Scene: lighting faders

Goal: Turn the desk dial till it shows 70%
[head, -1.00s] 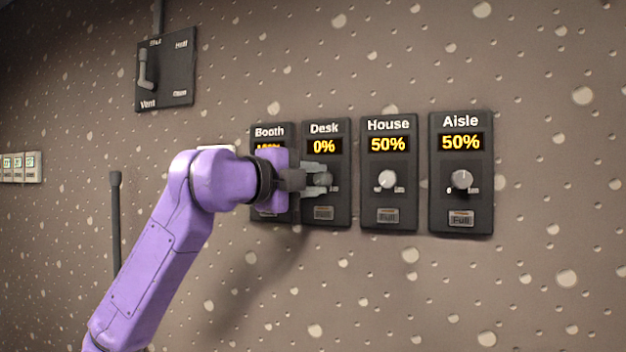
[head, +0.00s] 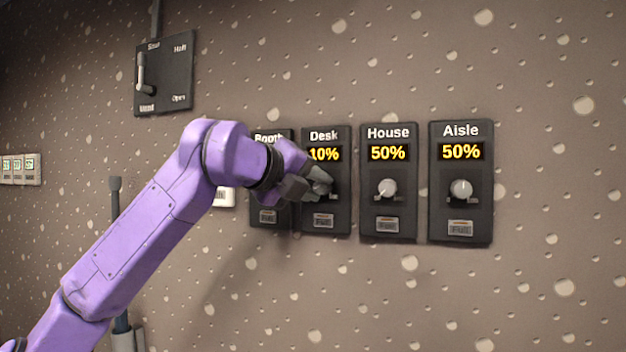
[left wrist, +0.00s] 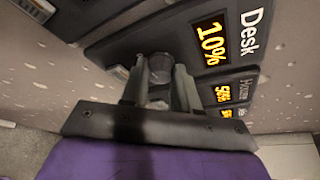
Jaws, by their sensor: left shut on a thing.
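The Desk panel (head: 340,215) is a dark plate on the wall, and its yellow display (head: 325,154) reads 10%. The display also reads 10% in the left wrist view (left wrist: 212,42). My left gripper (head: 320,185) is at the Desk dial and mostly covers it in the head view. In the left wrist view the two fingers of my left gripper (left wrist: 160,85) are shut on the round dark dial (left wrist: 160,66), one on each side. My right gripper is in neither view.
The Booth panel (head: 270,218) is left of Desk, partly hidden by my arm. The House panel (head: 388,210) and Aisle panel (head: 461,210) stand to the right, both showing 50%. A lever plate (head: 165,75) is at upper left. Bare speckled wall lies right of Aisle.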

